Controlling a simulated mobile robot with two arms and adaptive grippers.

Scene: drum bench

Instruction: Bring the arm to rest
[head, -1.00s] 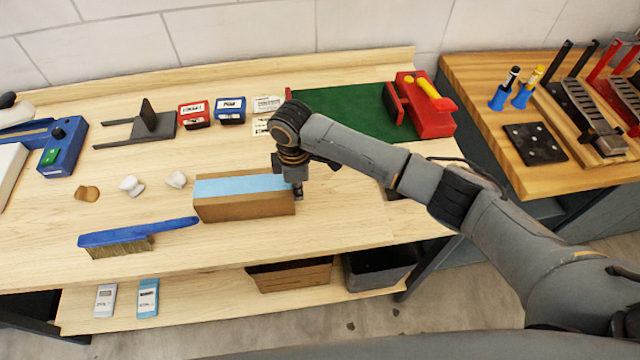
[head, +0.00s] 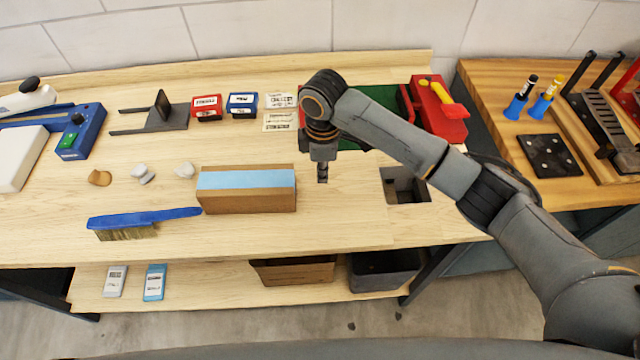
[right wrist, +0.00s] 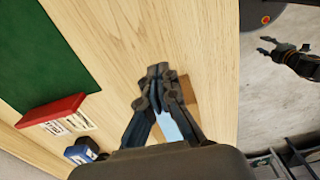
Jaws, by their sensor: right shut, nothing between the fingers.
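My right gripper (head: 322,172) hangs pointing down over the wooden bench, just right of a brown box with a light blue top (head: 246,200). In the right wrist view its fingers (right wrist: 158,72) are closed together with nothing between them. The blue top of the box (right wrist: 170,127) shows partly behind the fingers there. A gap of bare bench separates gripper and box in the head view. My left gripper (right wrist: 266,46) shows at the upper right of the right wrist view, over the floor, with its fingertips apart. It is outside the head view.
A blue brush (head: 145,218) and several small lumps lie left of the box. A square opening (head: 404,187) is cut in the bench right of the gripper. Behind are a green mat (head: 380,97), a red vise (head: 437,115), and labelled red (head: 206,107) and blue boxes (head: 242,105).

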